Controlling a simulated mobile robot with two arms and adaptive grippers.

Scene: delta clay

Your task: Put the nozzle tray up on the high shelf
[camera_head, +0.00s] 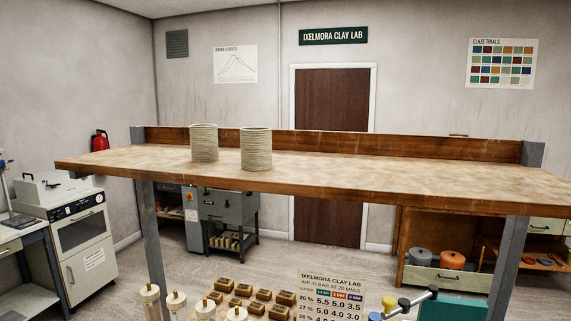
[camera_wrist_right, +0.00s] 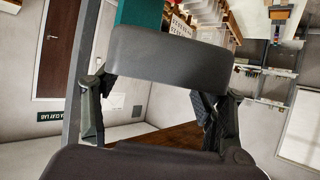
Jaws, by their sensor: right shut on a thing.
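The high shelf (camera_head: 340,171) is a wooden board on grey posts, with a low back rail, and spans the head view. Two ribbed pale clay cylinders stand on it, one left (camera_head: 204,143) and one right (camera_head: 256,149). In the right wrist view my right gripper (camera_wrist_right: 155,95) has a finger at each side of a smooth dark grey body (camera_wrist_right: 170,58), which looks like the side of the nozzle tray. It hides the fingertips, and its inside does not show. Neither gripper shows in the head view.
The shelf top is bare right of the cylinders and at the far left. Grey posts (camera_head: 510,260) stand at the shelf's ends.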

